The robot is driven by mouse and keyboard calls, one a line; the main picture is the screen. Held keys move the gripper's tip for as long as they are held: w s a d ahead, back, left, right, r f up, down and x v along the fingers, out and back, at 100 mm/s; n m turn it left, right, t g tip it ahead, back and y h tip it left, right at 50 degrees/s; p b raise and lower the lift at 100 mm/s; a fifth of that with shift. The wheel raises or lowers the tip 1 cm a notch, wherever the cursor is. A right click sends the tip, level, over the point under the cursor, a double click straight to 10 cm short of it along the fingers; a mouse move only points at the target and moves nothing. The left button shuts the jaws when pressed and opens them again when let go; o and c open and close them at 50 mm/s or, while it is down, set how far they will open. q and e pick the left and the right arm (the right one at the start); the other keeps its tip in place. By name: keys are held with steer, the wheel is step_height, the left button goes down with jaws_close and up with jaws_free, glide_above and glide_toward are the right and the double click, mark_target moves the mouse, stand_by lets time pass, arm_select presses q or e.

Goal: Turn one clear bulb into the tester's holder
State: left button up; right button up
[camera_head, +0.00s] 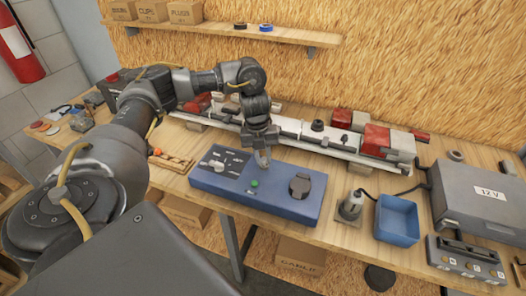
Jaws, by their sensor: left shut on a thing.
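The tester (230,187) is a blue box on the wooden bench, with a dark panel at its left, a green button and a black raised round part (300,186) at its right. My left gripper (264,149) points down over the back middle of the tester. It is shut on a small clear bulb (264,160), which is partly hidden by the fingers. I cannot tell whether the bulb touches the tester or a holder below it. My right gripper is out of view.
A wooden rack (174,162) with orange pieces lies left of the tester. A long trailer frame with red and white lamps (376,140) runs behind.

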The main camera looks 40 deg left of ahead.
arm_select(q)
steer(key=shift+r+m+p, duration=0.15)
steer(key=shift+m+p, duration=0.35)
steer(key=shift+m, duration=0.2)
steer(key=shift+m+p, duration=0.3)
steer(key=shift+m, duration=0.7)
steer(key=o, duration=1.2)
step_height(320, 180, up, 7)
steer(key=p, duration=0.7)
steer(key=shift+p, duration=0.35)
steer(key=shift+f, duration=0.25)
